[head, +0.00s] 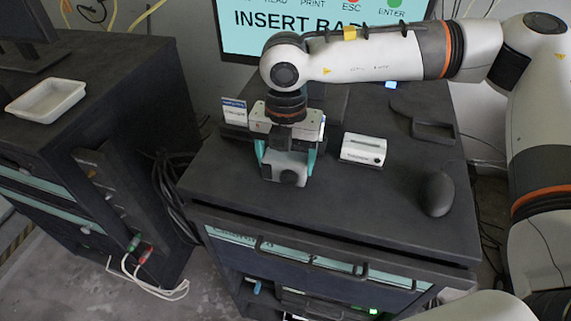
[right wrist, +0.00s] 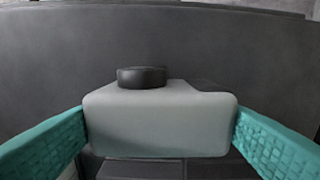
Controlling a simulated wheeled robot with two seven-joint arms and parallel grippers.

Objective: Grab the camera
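The camera (head: 285,168) is a small pale grey box with a dark round lens facing the front edge of the dark cabinet top. It is near the middle of that top, and I cannot tell whether it is resting on it or just above. My right gripper (head: 287,158) comes down over it from above, with one teal finger on each side. In the right wrist view the camera (right wrist: 160,120) sits between the teal fingers of my right gripper (right wrist: 160,130), both appearing to touch its sides. Its black round part sticks up there. My left gripper is not in view.
A white box-shaped device (head: 363,149) stands right of the camera, and a dark computer mouse (head: 438,193) lies farther right. A small blue-white card (head: 234,109) stands behind left. A screen (head: 320,25) is at the back. A white tray (head: 46,101) sits on the left cabinet.

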